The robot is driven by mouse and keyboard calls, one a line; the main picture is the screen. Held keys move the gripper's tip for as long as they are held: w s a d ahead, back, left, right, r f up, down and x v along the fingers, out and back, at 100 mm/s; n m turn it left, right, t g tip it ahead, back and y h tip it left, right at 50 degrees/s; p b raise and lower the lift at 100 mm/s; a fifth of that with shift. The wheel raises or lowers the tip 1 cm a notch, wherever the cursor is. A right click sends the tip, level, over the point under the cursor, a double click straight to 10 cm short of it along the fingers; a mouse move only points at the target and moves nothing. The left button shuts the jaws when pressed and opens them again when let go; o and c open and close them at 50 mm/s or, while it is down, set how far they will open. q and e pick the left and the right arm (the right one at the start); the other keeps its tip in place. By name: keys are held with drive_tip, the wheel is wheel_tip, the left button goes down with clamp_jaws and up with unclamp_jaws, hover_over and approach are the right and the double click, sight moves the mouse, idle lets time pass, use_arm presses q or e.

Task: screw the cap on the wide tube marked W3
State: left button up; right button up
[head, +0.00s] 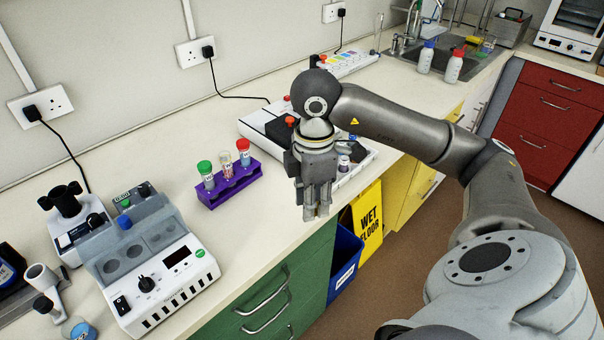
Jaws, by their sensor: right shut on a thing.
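A purple rack (232,190) on the bench holds a green-capped tube (206,175), a pale tube (226,168) and a red-topped tube (243,153). The marks on the tubes are too small to read, so I cannot tell which is W3. My right gripper (317,212) points down at the bench's front edge, right of the rack and apart from it. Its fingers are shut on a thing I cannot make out. Another small tube or bottle (344,164) shows just right of the gripper, partly hidden by it. No loose cap can be made out. My left gripper is out of view.
A white device (262,122) lies behind my right gripper. Bottles (454,68) stand by the sink. Bench between the rack and grey-topped device is clear.

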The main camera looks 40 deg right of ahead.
drive_tip(key=shift+s+r, duration=0.1)
drive_tip(key=shift+s, duration=0.05)
idle(0.3)
drive_tip(key=shift+a+f+n, duration=0.25)
drive_tip(key=shift+f+n, duration=0.15)
drive_tip(key=shift+n, duration=0.4)
drive_tip(key=s+a+f+m, duration=0.2)
drive_tip(key=a+f+m, duration=0.4)
drive_tip(key=f, duration=0.3)
drive_tip(key=s+a+f+m, duration=0.2)
drive_tip(key=a+f+m, duration=0.4)
drive_tip(key=f+m, duration=0.3)
drive_tip(key=shift+s+a+f, duration=0.3)
drive_tip(key=shift+s+f, duration=0.1)
